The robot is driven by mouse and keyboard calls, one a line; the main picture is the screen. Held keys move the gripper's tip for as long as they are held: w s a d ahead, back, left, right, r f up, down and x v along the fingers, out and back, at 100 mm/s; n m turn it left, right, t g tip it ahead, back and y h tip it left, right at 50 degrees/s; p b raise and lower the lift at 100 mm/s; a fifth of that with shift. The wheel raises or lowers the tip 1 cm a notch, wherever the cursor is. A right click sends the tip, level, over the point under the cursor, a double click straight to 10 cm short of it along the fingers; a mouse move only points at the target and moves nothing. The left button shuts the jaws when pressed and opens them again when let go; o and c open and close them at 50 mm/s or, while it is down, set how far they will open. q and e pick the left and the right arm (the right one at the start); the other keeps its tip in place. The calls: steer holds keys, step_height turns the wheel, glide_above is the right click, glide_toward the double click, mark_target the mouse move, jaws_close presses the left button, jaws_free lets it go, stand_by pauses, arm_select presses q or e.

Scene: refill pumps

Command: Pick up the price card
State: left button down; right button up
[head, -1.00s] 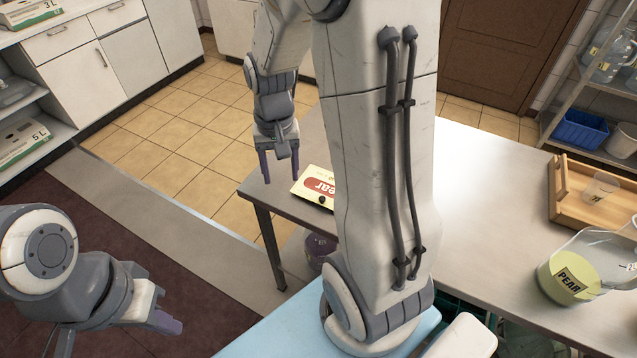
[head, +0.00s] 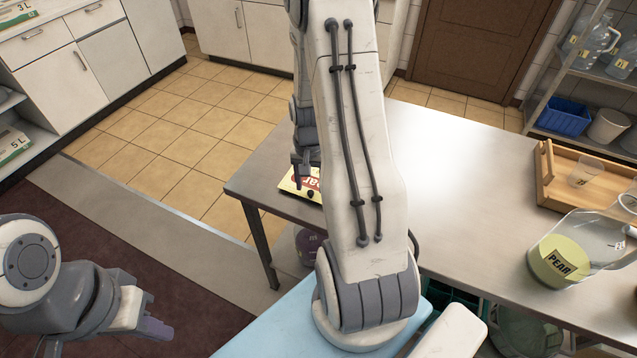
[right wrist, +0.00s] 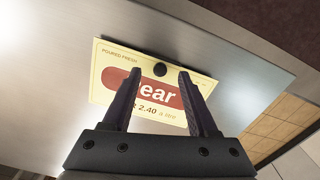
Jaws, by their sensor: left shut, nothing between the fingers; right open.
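The price card (head: 297,184) is cream with a red oval label and lies on the left end of the steel table, partly hidden by my right arm in the head view. In the right wrist view the card (right wrist: 110,80) reads "Pear" and "2.40", with a dark round spot near its top edge. My right gripper (right wrist: 160,82) is open, its two fingers in front of the card, with part of the card showing between them. I cannot tell whether they touch it. My left gripper (head: 152,318) is shut and empty at lower left, away from the table.
The steel table (head: 460,170) has a clear middle. A wooden tray (head: 570,208) with a clear cup stands at its right, near a jug (head: 590,245) labelled PEAR. A purple container (head: 309,243) sits below the table. The tiled floor (head: 190,140) is free at left.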

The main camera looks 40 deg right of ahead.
step_height(320, 180, down, 2)
steer(key=shift+f, duration=0.1)
jaws_close()
steer(key=shift+r, duration=0.5)
steer(key=r, duration=0.3)
steer(key=shift+s+d+r+b, duration=0.2)
steer(key=shift+d+r+b, duration=0.15)
steer(key=shift+d+b, duration=0.05)
steer(key=s+d+r+p, duration=0.2)
steer(key=s+d+r, duration=0.1)
steer(key=d+r, duration=0.1)
steer(key=s+d+r+p, duration=0.1)
steer(key=s+d+r, duration=0.2)
steer(key=r, duration=0.4)
steer(key=shift+s+d+r+p, duration=0.25)
steer(key=shift+d+p, duration=0.15)
steer(key=shift+d, duration=0.4)
